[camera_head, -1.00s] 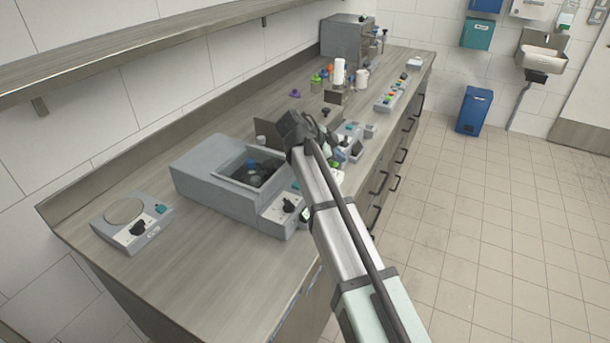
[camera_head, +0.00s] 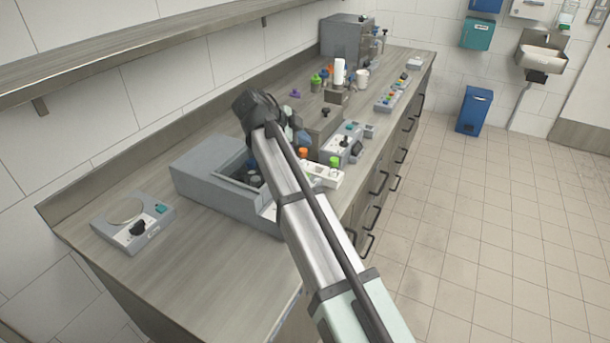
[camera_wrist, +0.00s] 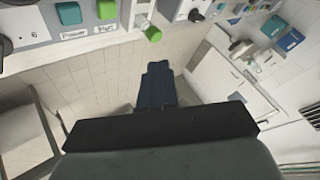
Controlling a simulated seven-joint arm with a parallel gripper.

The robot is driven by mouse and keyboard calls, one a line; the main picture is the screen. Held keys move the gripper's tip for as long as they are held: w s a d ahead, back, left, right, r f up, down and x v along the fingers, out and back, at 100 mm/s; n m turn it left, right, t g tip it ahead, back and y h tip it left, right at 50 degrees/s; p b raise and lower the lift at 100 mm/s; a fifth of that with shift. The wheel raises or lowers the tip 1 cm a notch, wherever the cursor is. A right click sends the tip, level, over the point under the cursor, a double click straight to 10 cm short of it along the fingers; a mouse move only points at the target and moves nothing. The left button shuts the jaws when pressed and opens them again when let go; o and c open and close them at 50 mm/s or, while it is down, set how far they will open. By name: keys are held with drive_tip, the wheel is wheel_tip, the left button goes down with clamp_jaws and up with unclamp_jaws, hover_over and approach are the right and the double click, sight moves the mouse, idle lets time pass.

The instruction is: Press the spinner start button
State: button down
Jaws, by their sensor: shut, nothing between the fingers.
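The spinner (camera_head: 200,185) is a grey box with an open well on the bench, left of my arm in the head view. My arm covers most of its front control panel there. The wrist view shows a panel at the top left with a black knob (camera_wrist: 5,45), a teal button (camera_wrist: 68,13) and a green button (camera_wrist: 107,9). The label under the green button appears to read Start. My gripper (camera_wrist: 158,70) is shut and empty, its dark fingers apart from the buttons and below them in the picture. In the head view the fingers are hidden.
A white rack (camera_head: 325,176) with orange and green caps stands just right of my arm. A scale-like device (camera_head: 133,222) sits at the bench's left. More devices and bottles stand farther back. The bench front between scale and edge is clear.

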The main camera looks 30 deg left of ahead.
drive_tip(key=shift+f, duration=4.3)
drive_tip(key=shift+f, duration=0.15)
drive_tip(key=shift+f, duration=0.3)
drive_tip(key=shift+f, duration=0.45)
drive_tip(key=shift+r, duration=0.9)
drive_tip(key=shift+r, duration=2.5)
